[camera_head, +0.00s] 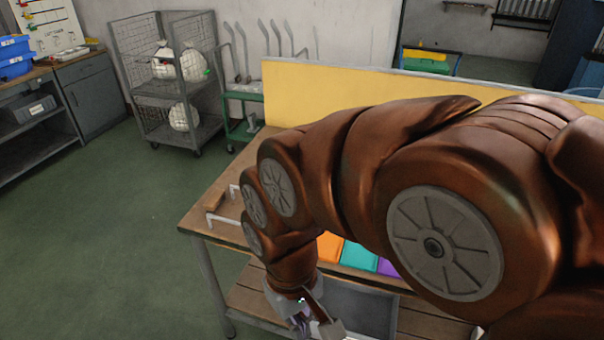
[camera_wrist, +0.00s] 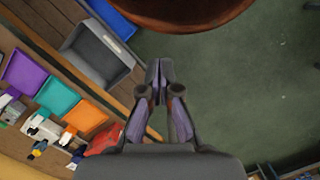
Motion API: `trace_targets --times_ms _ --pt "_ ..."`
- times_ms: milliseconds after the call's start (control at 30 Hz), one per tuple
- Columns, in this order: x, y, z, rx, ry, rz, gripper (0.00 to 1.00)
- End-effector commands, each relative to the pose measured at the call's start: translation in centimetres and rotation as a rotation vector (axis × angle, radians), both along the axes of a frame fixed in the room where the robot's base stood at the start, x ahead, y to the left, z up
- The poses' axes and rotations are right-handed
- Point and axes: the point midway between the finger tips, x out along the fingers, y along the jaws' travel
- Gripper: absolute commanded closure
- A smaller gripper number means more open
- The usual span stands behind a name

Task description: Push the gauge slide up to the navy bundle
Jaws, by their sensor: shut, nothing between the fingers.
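My gripper (camera_wrist: 159,72) is shut and empty, with its two fingertips together in the wrist view. It hangs beside the bench's edge, over the green floor in that view. In the head view my gripper (camera_head: 312,322) is low, near the lower shelf in front of the bench. I cannot make out the gauge slide or the navy bundle for certain. Small white fittings (camera_wrist: 42,127) and a small dark and yellow item (camera_wrist: 38,149) lie near the coloured panels in the wrist view. My arm hides much of the bench top in the head view.
The wooden bench (camera_head: 204,227) has orange (camera_head: 329,247), teal (camera_head: 359,256) and purple panels. A grey bin (camera_wrist: 82,40) and a red item (camera_wrist: 104,139) show in the wrist view. A yellow board (camera_head: 340,98) stands behind the bench. Floor (camera_head: 110,230) to the left is clear.

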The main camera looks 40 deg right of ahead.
Motion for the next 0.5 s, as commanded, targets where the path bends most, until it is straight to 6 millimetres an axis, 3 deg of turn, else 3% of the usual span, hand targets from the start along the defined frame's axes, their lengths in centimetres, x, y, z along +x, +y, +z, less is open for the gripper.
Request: trace_targets --times_ms 267,500 --pt "7.5 -1.4 0.6 0.027 -0.042 -0.431 1.0" --pt "14.7 -6.0 1.0 0.071 -0.062 -0.923 1.0"
